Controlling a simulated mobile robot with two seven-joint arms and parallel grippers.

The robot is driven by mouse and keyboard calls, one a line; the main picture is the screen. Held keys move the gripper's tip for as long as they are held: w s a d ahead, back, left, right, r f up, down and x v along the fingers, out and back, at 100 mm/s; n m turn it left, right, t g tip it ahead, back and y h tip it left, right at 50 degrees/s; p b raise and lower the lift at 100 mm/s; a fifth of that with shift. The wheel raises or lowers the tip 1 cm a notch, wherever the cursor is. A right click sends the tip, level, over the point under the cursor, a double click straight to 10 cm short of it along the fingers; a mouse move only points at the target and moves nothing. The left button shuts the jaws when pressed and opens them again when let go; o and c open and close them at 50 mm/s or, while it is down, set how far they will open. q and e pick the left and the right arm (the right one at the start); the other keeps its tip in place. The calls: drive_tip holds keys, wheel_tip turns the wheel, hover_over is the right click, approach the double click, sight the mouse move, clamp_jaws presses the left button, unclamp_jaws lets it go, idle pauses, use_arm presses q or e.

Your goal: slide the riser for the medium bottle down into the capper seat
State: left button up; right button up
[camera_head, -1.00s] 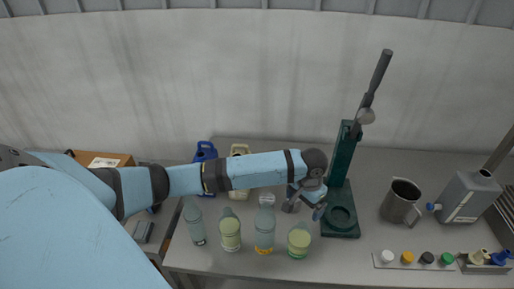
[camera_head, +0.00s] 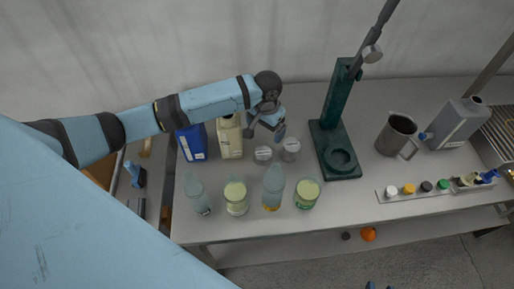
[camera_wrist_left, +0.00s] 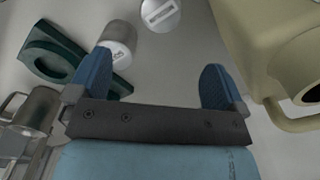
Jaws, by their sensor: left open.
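Two short grey cylinders, which look like risers, stand on the table left of the capper: the left one (camera_head: 263,154) and the right one (camera_head: 291,150). In the left wrist view, one labelled cylinder (camera_wrist_left: 118,40) is beside the left finger and another (camera_wrist_left: 160,14) is at the top edge. I cannot read which is for the medium bottle. The dark green capper (camera_head: 340,100) has a round seat (camera_head: 341,160) that looks empty; it also shows in the left wrist view (camera_wrist_left: 50,62). My left gripper (camera_head: 266,130) is open and empty, behind and above the cylinders. My right gripper is not in view.
Several bottles, including one with an orange base (camera_head: 273,188), stand in front. A blue jug (camera_head: 192,142) and a cream jug (camera_head: 230,138) stand left of my gripper. A metal pitcher (camera_head: 396,135) and a rail of caps (camera_head: 425,189) are right of the capper.

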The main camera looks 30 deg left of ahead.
sight(264, 152)
use_arm(q)
wheel_tip(264, 152, down, 8)
drive_tip(key=shift+d+p, duration=0.15)
drive_tip(key=shift+p, duration=0.25)
wheel_tip(264, 152, down, 5)
drive_tip(key=shift+r+p, duration=0.2)
drive_tip(key=shift+p, duration=0.45)
drive_tip(key=shift+a+f, duration=0.2)
drive_tip(key=shift+f, duration=0.3)
drive_tip(key=c, duration=1.1)
